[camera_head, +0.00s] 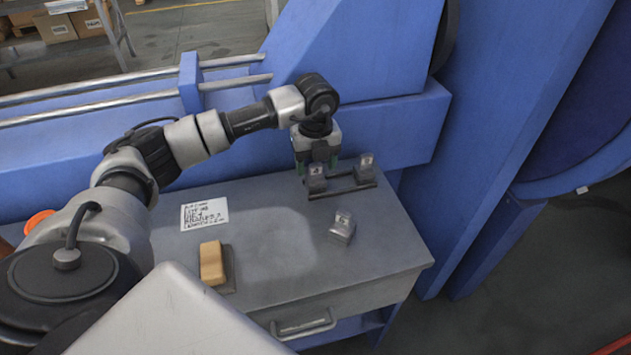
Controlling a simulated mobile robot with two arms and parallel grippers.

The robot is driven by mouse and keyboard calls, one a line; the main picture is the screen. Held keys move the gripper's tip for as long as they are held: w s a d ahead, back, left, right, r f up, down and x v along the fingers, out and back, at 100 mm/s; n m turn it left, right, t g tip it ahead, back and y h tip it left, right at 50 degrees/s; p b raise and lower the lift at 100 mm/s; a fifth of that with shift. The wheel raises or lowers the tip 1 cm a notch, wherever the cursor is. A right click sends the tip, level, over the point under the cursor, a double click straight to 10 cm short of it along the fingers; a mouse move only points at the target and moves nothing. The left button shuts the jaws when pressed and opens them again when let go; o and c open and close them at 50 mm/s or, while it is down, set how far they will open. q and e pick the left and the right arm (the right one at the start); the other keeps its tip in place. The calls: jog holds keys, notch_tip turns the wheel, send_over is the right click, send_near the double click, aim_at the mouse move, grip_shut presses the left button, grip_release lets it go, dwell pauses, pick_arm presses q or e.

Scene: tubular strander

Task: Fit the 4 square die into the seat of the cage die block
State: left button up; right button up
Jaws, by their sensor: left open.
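My left gripper (317,165) points down at the back of the grey bench, with its green-tipped fingers apart. It is at the left small metal block (317,180) on a dark rack (343,188), and its fingers appear on either side of the block's top. Contact cannot be told. A second similar block (365,168) stands at the right end of the rack. A third metal block (342,229) stands alone on the bench, in front of the rack. The marks on the blocks are too small to read, so I cannot tell which is the 4 square die or the cage die block.
The grey bench (280,245) has a drawer handle (303,325) in front. Blue machine panels (390,130) stand behind and right. The bench's middle is clear.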

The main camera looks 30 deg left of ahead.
aim_at(315, 177)
pick_arm(q)
notch_tip(315, 177, down, 2)
jog(key=shift+f, duration=0.25)
jog(key=shift+r, duration=0.1)
grip_shut()
